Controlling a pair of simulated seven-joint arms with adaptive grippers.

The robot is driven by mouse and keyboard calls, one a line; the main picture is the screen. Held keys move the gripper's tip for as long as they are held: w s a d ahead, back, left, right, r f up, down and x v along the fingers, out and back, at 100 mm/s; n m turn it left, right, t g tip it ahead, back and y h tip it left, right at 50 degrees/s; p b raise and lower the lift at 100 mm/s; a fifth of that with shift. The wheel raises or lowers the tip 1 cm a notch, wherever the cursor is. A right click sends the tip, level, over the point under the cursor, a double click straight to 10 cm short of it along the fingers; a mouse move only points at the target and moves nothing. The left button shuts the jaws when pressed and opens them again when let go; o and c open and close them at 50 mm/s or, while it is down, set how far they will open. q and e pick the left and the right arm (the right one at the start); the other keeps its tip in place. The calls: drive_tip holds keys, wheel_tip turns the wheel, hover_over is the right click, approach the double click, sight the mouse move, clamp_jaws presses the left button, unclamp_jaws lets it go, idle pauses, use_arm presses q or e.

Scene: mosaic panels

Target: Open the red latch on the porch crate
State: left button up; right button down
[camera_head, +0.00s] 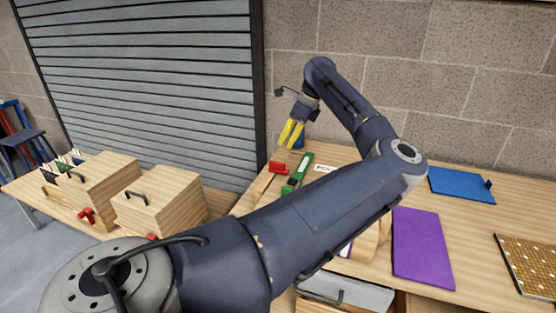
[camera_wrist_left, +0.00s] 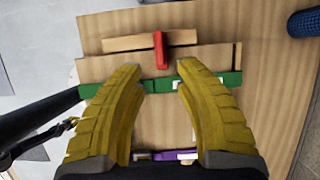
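A red latch (camera_head: 278,168) stands on a wooden surface below my left gripper (camera_head: 290,143) in the head view. In the left wrist view the red latch (camera_wrist_left: 160,50) sits upright across a wooden strip, just beyond the fingertips. My left gripper (camera_wrist_left: 158,80) is open, with its yellow fingers apart and nothing between them. A green strip (camera_head: 298,172) lies beside the latch; it crosses between the fingers in the wrist view (camera_wrist_left: 162,86). I cannot read which crate is the porch crate. My left arm hides part of the table. My right gripper is not in view.
Wooden boxes with black handles (camera_head: 160,205) stand on the left table, with red pieces (camera_head: 87,217) on them. A purple panel (camera_head: 420,245), a blue panel (camera_head: 460,185) and a dotted brown board (camera_head: 525,262) lie at right. A block wall stands behind.

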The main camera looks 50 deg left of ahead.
sight(277, 162)
use_arm(q)
drive_tip(key=x, duration=1)
drive_tip(key=shift+a+f, duration=0.2)
drive_tip(key=shift+f, duration=0.15)
drive_tip(key=shift+c, duration=0.4)
clamp_jaws()
